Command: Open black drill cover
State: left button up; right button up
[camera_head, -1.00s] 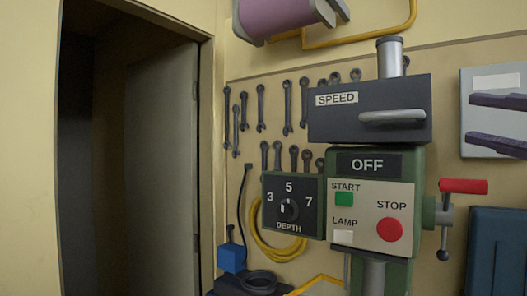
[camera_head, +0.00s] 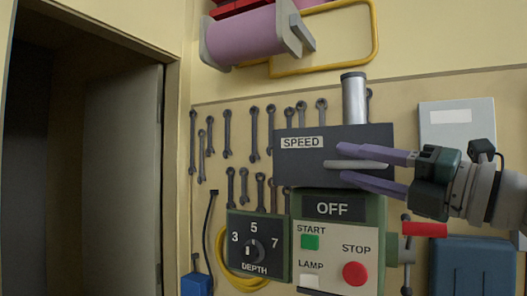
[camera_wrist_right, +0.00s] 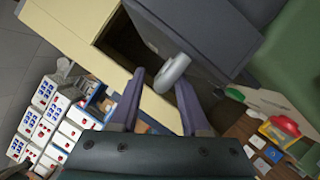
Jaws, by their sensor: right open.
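The black drill cover (camera_head: 300,158), labelled SPEED, is closed on top of the green drill press. Its grey bar handle (camera_head: 346,164) shows on the front face. My right gripper (camera_head: 343,163) comes in from the right, with its two purple fingers open, one above and one below the handle. In the right wrist view, the handle (camera_wrist_right: 174,70) lies between and just past the fingertips (camera_wrist_right: 160,82), next to the dark cover (camera_wrist_right: 195,35). I cannot tell whether a finger touches it. My left gripper is not in view.
Below the cover is a control panel (camera_head: 335,250) with OFF display and START and STOP buttons. A DEPTH dial box (camera_head: 258,245) sits at its left. Wrenches (camera_head: 254,135) hang behind. A doorway is at the left.

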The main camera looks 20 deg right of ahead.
jog(key=shift+w+a+r, duration=0.1)
jog(key=shift+w+a, duration=0.05)
jog(key=shift+w, duration=0.2)
grip_shut()
dwell(1.3)
